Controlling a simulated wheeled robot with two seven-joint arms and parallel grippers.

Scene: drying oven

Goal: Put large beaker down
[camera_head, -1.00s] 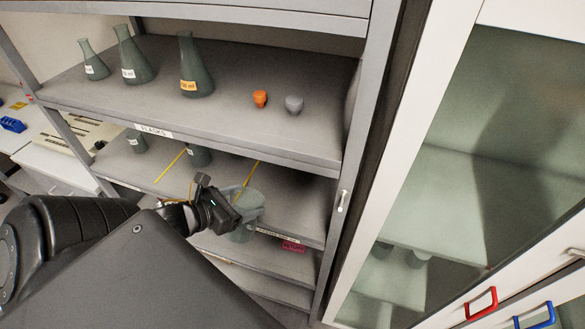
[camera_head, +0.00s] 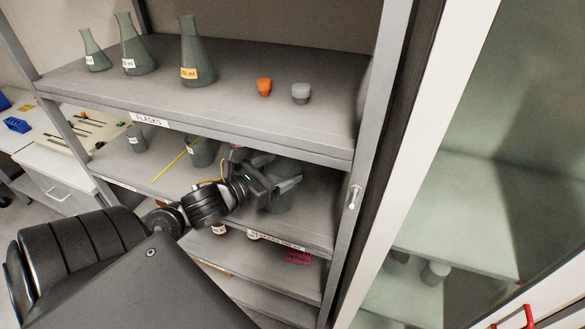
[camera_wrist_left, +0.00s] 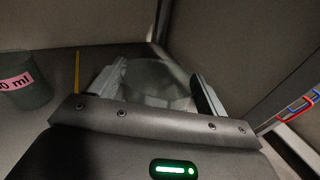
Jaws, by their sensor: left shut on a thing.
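My left gripper (camera_head: 279,177) reaches into the right part of the beaker shelf and is shut on the large beaker (camera_head: 284,197), a greenish glass vessel partly hidden by the fingers. In the left wrist view the beaker (camera_wrist_left: 157,80) sits between the two fingers (camera_wrist_left: 160,88). The beaker is over the shelf board (camera_head: 308,222); I cannot tell whether its base touches it. My right gripper is not in view.
Two smaller beakers (camera_head: 201,152) (camera_head: 136,138) stand to the left on the same shelf, with yellow divider strips (camera_head: 170,164) between sections. A shelf post (camera_head: 352,190) is close on the right.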

